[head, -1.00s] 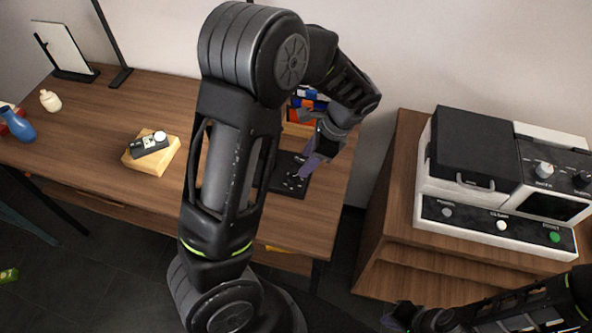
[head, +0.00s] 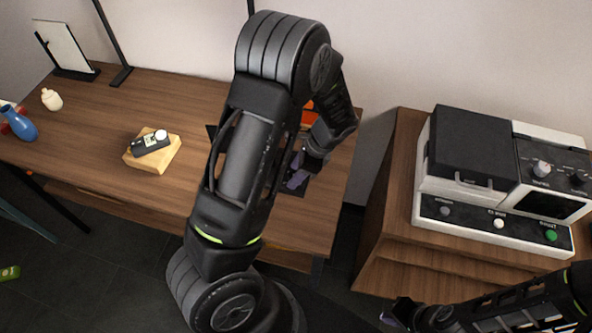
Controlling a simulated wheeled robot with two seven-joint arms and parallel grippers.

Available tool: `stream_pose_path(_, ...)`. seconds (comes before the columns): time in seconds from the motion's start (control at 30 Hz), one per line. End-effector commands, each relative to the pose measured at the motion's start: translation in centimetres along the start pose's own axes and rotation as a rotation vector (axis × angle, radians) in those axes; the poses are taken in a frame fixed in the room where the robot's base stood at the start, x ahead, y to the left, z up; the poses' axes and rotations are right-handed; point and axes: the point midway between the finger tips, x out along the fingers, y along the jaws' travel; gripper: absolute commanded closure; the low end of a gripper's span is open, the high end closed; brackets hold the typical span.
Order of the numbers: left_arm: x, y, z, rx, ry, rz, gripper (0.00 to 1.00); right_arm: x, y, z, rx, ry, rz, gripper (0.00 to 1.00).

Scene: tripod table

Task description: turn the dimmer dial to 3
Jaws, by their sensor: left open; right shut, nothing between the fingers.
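A dark flat panel (head: 290,189) lies on the wooden table, mostly hidden behind my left arm; no dial or number can be read on it. My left gripper (head: 297,181) is open with its purple fingers low over the panel's right part; I cannot tell whether they touch it. A small black device with a round white knob (head: 161,135) sits on a wooden block, left of my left arm. I cannot tell which of these carries the dimmer dial. My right gripper (head: 393,317) is shut and empty at the bottom, below the right cabinet.
A white and black machine (head: 470,190) with knobs and coloured buttons stands on the right cabinet (head: 400,235). A blue vase (head: 22,126), a cream bottle (head: 52,100) and a framed stand (head: 65,48) are at the table's left. An orange item (head: 309,115) shows behind my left arm.

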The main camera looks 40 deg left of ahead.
Motion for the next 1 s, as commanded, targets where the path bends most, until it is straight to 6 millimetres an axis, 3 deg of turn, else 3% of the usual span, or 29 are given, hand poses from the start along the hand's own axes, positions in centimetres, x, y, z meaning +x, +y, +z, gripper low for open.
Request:
stream_pose_path(0.1,-0.02,0.0,0.0,0.0,0.0,0.0,0.52,0.01,0.0,0.01,0.0,0.0,0.0,1.0)
stream_pose_path(0.7,-0.06,-0.01,0.0,0.0,0.0,0.0,1.0,0.0,-0.01,0.0,0.0,0.0,0.0,1.0)
stream_pose_path(1.0,-0.07,-0.01,0.0,0.002,0.0,-0.001,1.0,0.01,0.0,-0.01,0.0,0.0,0.0,1.0)
